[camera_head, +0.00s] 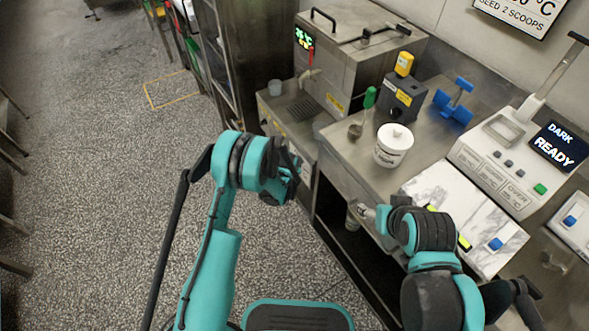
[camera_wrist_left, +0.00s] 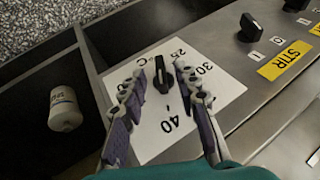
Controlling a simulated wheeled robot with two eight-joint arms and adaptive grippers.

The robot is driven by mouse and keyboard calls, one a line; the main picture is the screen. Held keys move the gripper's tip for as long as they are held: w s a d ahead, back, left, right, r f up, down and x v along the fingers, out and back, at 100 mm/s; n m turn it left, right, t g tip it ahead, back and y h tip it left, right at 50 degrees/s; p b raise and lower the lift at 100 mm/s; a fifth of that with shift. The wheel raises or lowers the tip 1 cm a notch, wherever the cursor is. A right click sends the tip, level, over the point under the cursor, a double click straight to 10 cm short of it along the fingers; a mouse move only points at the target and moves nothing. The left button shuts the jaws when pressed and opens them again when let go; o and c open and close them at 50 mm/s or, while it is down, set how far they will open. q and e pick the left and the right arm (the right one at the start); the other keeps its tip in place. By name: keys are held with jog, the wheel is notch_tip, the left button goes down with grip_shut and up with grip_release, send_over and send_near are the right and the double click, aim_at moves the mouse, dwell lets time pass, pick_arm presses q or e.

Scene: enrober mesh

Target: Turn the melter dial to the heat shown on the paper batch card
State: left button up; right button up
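The melter dial (camera_wrist_left: 162,75) is a black bar-shaped knob on a white plate marked 25, 30, 40 and C (camera_wrist_left: 218,84). My left gripper (camera_wrist_left: 158,72) is open, one finger on each side of the knob; I cannot tell whether they touch it. In the head view my left gripper (camera_head: 285,180) is beside the melter's front, and the dial is hidden. A batch card (camera_head: 522,10) at the top right is cut off; "0 °C" and "SEED 2 SCOOPS" show. The melter display (camera_head: 304,39) has small digits I cannot read surely.
The melter (camera_head: 350,60) stands at the back. A white tub (camera_head: 393,146), a green-handled tool (camera_head: 369,98) and a blue stand (camera_head: 455,100) are on the steel bench. A machine with a READY screen (camera_head: 556,147) is at right. A STIR switch (camera_wrist_left: 252,27) is beside the dial plate.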

pick_arm(q)
jog(key=shift+b+x, duration=0.3)
jog(key=shift+x, duration=0.95)
grip_shut()
jog(key=shift+r, duration=0.1)
jog(key=g+h, duration=0.2)
jog(key=g, duration=0.1)
jog(key=shift+w+a+n, duration=0.1)
jog(key=shift+w+n, duration=0.1)
jog(key=shift+n, duration=0.2)
jog(key=shift+w+n+g+h, duration=0.1)
jog(key=shift+n+g+h, duration=0.2)
jog(key=shift+g+h, duration=0.7)
jog(key=shift+r, duration=0.1)
